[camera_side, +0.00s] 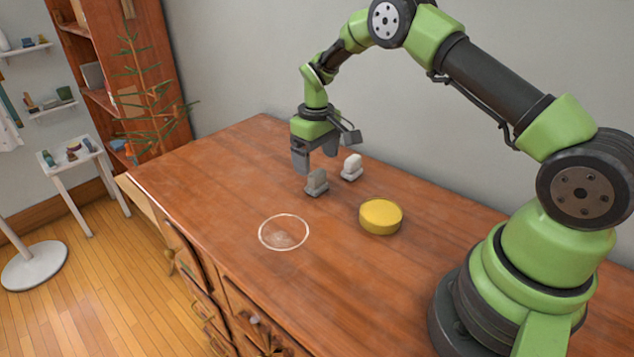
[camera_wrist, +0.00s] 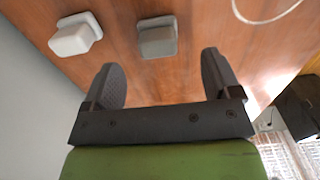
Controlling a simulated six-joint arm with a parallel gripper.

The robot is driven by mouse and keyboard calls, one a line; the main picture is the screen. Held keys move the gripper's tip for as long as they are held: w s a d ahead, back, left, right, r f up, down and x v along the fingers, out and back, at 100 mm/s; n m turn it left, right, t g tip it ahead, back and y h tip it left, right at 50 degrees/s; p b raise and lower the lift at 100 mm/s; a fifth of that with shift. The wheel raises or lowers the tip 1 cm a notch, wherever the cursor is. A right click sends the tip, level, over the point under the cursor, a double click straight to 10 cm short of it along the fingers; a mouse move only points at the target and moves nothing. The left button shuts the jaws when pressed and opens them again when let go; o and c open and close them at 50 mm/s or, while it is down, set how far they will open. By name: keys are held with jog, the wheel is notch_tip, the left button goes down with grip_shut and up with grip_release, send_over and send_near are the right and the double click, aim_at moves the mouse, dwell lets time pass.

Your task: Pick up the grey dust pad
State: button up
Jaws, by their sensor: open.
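The grey dust pad (camera_side: 316,182) stands on the wooden dresser top, a small block with an upright handle part on a wider base. It also shows in the wrist view (camera_wrist: 158,38), ahead of the fingertips and roughly between their lines. My gripper (camera_side: 315,160) is above the dresser top, just behind the grey pad in the side view, with its fingers pointing down. In the wrist view my gripper (camera_wrist: 162,75) has its two dark fingers wide apart with nothing between them. It appears apart from the pad.
A similar white pad (camera_side: 352,167) stands to the right of the grey one, also in the wrist view (camera_wrist: 75,36). A yellow round tin (camera_side: 381,216) and a white ring outline (camera_side: 284,217) are on the dresser top (camera_side: 210,190). A wall is close behind.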

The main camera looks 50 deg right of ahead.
aim_at(317, 172)
notch_tip(317, 172, down, 7)
jog(key=shift+d+r, duration=0.1)
dwell(0.3)
jog(key=shift+c, duration=0.5)
jog(key=c, duration=1)
